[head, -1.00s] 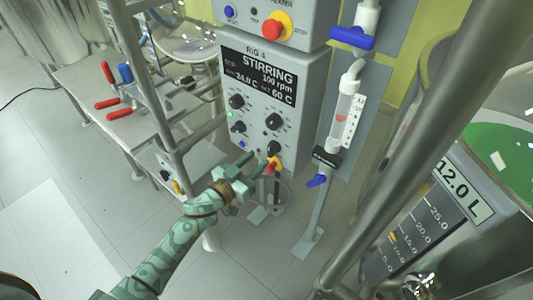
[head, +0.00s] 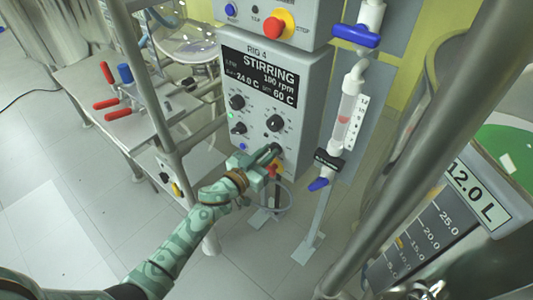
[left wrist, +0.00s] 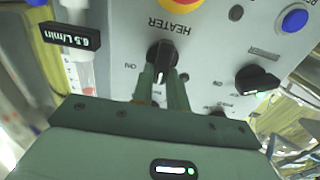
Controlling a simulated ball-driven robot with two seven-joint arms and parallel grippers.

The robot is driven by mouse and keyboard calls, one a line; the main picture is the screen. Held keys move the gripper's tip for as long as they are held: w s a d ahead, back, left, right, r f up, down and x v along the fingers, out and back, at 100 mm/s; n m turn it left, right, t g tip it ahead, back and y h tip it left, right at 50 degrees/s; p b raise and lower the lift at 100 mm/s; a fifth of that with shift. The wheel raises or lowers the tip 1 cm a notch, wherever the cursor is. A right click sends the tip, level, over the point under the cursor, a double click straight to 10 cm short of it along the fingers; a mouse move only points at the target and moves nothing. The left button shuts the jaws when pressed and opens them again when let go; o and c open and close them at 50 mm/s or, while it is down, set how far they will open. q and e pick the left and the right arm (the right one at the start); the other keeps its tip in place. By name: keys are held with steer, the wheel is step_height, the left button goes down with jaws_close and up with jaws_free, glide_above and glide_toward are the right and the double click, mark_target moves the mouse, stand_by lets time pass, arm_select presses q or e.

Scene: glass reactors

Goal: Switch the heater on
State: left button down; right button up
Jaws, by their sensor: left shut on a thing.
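The black heater knob (head: 275,147) is at the lower right of the grey control box (head: 250,110). In the left wrist view, the heater knob (left wrist: 162,54) sits by the upside-down word HEATER. My left gripper (head: 268,156) is at the box front. Its two green fingers (left wrist: 163,85) are closed around the knob, one on each side. The fingers hide part of the knob and of the markings around it. The display (head: 260,76) reads STIRRING, 100 rpm, 24.0 C and set 60 C. My right gripper is not in view.
A red and yellow switch (head: 273,167) is just below the knob. Another black knob (head: 274,123) is above it. A flow meter (head: 347,115) with blue valves stands to the right. A metal post (head: 160,90) rises to the left, by red-handled clamps (head: 106,103).

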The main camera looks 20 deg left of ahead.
arm_select(q)
steer(key=m, duration=0.8)
steer(key=d+f+m, duration=0.1)
steer(key=m, duration=0.2)
steer(key=shift+s+m+b, duration=0.25)
steer(key=shift+m+b, duration=0.15)
stand_by(0.6)
steer(key=c, duration=1.4)
jaws_free()
steer(key=shift+r, duration=0.1)
